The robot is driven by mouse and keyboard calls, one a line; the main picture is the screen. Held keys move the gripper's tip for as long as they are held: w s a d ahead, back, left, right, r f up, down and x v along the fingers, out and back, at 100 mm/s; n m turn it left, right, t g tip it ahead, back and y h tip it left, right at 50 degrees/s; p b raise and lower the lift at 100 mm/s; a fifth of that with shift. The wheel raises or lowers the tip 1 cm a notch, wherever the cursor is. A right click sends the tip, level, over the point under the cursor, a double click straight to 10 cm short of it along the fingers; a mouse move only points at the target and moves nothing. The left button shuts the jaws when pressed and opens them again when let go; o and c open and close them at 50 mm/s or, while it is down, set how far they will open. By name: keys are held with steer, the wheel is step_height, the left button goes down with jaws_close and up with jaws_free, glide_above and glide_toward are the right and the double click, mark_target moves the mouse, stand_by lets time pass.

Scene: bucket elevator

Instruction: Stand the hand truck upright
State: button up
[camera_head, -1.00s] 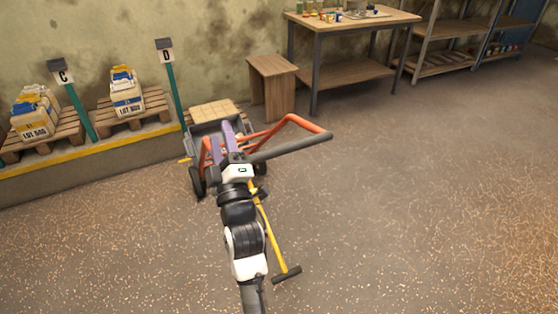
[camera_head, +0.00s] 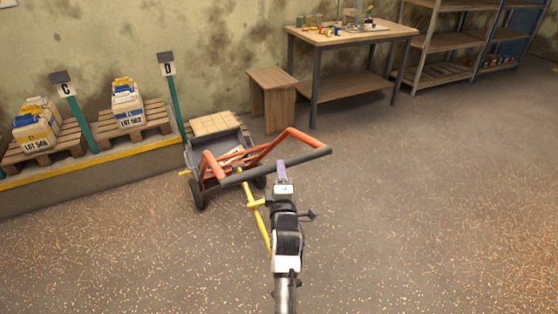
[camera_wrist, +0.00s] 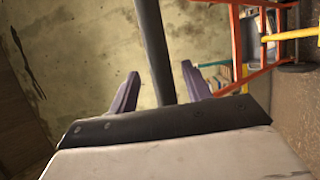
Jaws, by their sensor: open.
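The hand truck has an orange frame (camera_head: 292,134) and leans back at a slant, with dark wheels (camera_head: 198,194) low at its left. Its dark handle bar (camera_head: 312,157) slopes up to the right. My gripper (camera_head: 282,166) is at the middle of this bar. In the wrist view, the two purple fingers of my gripper (camera_wrist: 160,88) are apart. The dark bar (camera_wrist: 152,40) shows in the gap between them; I cannot tell how deep it sits. Part of the orange frame (camera_wrist: 238,45) is at the right. My arm hides part of the truck's front.
A yellow bar (camera_head: 254,205) runs in front of the truck, partly behind my arm. A grey bin (camera_head: 200,150) adjoins the truck. Pallets (camera_head: 160,118) with sacks stand on a ledge at left. A stool (camera_head: 272,95) and workbench (camera_head: 350,38) stand behind. The floor at right is clear.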

steer(key=shift+w+a+r+p, duration=0.15)
steer(key=shift+w+p, duration=0.1)
steer(key=shift+w, duration=0.75)
steer(key=shift+w+a+r+p, duration=0.1)
steer(key=shift+w+p, duration=0.1)
steer(key=shift+w, duration=0.75)
steer(key=shift+c, duration=0.3)
jaws_close()
